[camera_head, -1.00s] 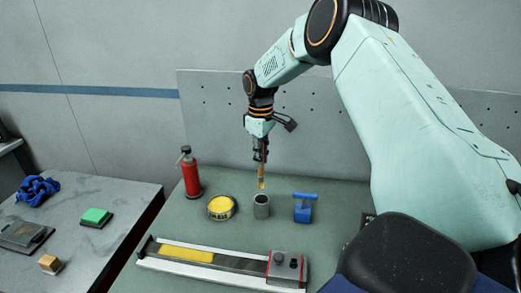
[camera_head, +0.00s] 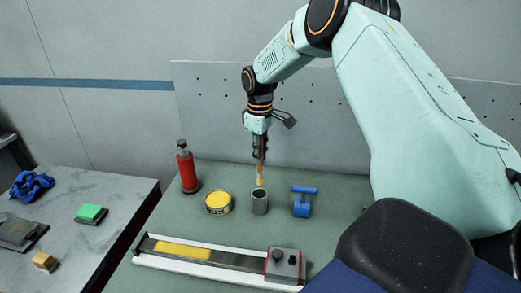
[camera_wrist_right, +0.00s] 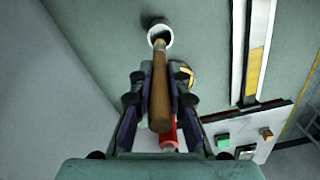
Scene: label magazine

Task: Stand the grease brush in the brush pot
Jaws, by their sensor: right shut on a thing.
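My right gripper (camera_head: 259,160) is shut on the grease brush (camera_head: 260,179) and holds it upright, pointing down, above the brush pot (camera_head: 260,204). The pot is a small grey cylinder with an open dark top. In the right wrist view the brush's brown handle (camera_wrist_right: 159,92) lies between the fingers, and its far end overlaps the mouth of the pot (camera_wrist_right: 160,33). The brush's lower end is at or just above the rim; I cannot tell whether it is inside. My left gripper is not in view.
A yellow-topped tin (camera_head: 218,203) stands left of the pot, and a blue tool (camera_head: 303,202) stands right. A red bottle (camera_head: 187,169) is further left. A long label magazine (camera_head: 205,256) lies in front. A side table (camera_head: 115,205) holds a green-topped block (camera_head: 91,212).

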